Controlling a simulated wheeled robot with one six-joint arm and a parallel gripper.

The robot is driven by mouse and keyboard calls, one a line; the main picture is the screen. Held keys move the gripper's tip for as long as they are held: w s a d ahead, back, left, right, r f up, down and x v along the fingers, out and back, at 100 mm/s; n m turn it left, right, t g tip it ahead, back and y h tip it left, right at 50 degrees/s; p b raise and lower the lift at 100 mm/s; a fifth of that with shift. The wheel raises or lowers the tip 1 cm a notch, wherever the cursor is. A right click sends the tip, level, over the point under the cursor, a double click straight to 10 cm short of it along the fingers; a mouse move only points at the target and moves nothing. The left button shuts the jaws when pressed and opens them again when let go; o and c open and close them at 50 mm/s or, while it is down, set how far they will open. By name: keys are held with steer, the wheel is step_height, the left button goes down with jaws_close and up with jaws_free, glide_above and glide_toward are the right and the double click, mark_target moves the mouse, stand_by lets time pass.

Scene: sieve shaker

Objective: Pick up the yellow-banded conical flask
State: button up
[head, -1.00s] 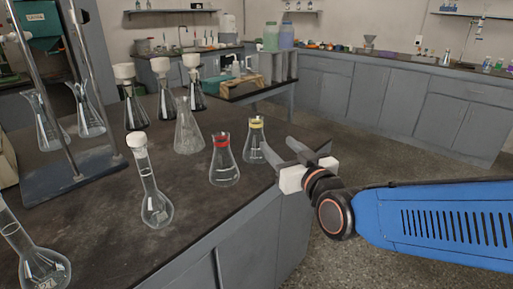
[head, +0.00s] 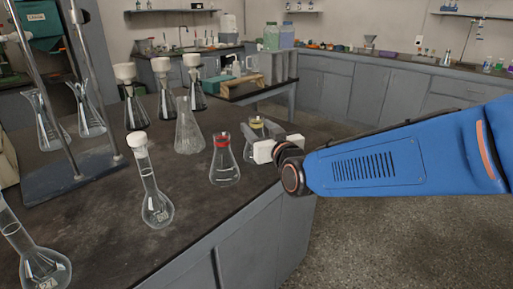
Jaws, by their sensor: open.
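The yellow-banded conical flask (head: 257,124) stands upright on the dark bench top, near its right edge. Only its neck, yellow band and part of its left side show, as my gripper covers the rest. My gripper (head: 262,136) is at the flask, with its fingers reaching in from the right at about neck height. The jaws are open. The flask lies at or between the fingers, but I cannot tell whether they touch it.
A red-banded conical flask (head: 225,162) stands close by at front left. A clear conical flask (head: 187,130) stands further left. A white-stoppered round flask (head: 153,200) is nearer the front. The bench edge runs just right of my gripper.

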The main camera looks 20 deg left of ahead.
steer(key=shift+x, duration=2.75)
steer(key=shift+f, duration=0.1)
steer(key=shift+c, duration=0.2)
jaws_close()
